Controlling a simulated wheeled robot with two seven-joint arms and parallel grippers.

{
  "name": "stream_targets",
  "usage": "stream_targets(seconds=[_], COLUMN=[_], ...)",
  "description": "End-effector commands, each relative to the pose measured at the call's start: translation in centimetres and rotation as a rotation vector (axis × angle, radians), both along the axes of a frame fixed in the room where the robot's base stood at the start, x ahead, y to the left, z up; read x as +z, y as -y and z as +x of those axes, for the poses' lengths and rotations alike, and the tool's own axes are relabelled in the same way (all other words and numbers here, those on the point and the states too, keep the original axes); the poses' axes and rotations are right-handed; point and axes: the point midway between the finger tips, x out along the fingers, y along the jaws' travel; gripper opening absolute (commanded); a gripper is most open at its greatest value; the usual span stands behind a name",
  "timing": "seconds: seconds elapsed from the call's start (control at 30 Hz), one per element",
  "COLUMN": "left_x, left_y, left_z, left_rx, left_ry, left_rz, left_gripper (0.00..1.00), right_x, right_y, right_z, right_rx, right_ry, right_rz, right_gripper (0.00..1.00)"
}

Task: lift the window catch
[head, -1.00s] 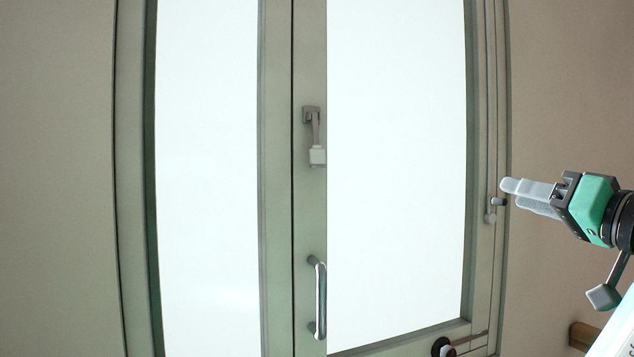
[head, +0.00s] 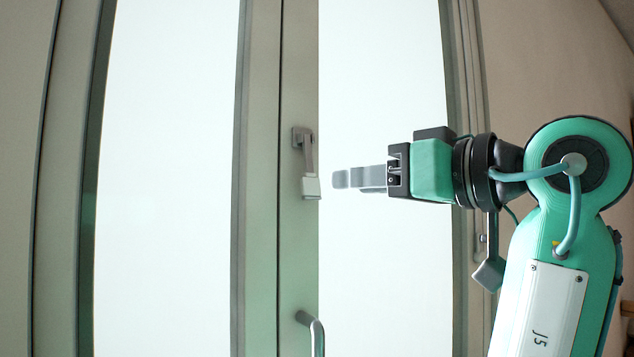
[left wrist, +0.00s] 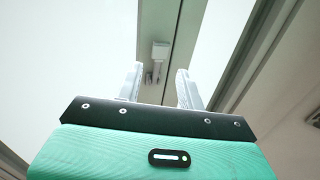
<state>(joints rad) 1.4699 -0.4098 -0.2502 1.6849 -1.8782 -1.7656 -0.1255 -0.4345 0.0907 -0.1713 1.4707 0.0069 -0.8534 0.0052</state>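The window catch (head: 311,187) is on the pale green frame in the head view. Its grey lever hangs down from a small mounting plate and ends in a pale block. My left gripper (head: 342,178) points leftward at that block, just right of it and apart from it in the picture. In the left wrist view, the fingers of my left gripper (left wrist: 160,70) are spread with nothing between them that I can see them grip. The catch (left wrist: 160,51) shows beyond and between the fingertips there. My right gripper is in neither view.
A curved handle (head: 315,333) is on the same frame below the catch. Bright window panes (head: 385,70) lie on both sides of the middle upright (head: 262,230). A beige wall (head: 545,60) is at the right.

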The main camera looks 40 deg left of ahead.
Motion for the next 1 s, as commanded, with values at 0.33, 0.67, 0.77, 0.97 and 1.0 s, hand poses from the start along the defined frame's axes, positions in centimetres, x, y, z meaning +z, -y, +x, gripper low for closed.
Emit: stream_targets(seconds=[0.33, 0.67, 0.77, 0.97, 1.0], left_x=[0.1, 0.0, 0.0, 0.0, 0.0], left_y=[-6.1, -7.4, -7.4, -7.3, -7.3], left_z=[0.9, 1.0, 1.0, 1.0, 1.0], left_rx=[0.001, -0.001, -0.001, -0.001, -0.001], left_ry=[-0.001, 0.000, 0.000, -0.001, -0.001], left_rz=[0.000, 0.001, 0.001, 0.001, 0.001], left_gripper=[0.39, 0.39, 0.39, 0.05, 0.00], right_x=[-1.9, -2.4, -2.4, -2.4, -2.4], right_y=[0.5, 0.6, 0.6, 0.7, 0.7], right_z=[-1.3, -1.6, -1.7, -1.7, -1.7], right_rx=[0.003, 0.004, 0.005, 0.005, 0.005], right_ry=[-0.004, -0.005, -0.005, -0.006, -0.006], right_rz=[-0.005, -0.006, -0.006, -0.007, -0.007], right_gripper=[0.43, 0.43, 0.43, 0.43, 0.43])
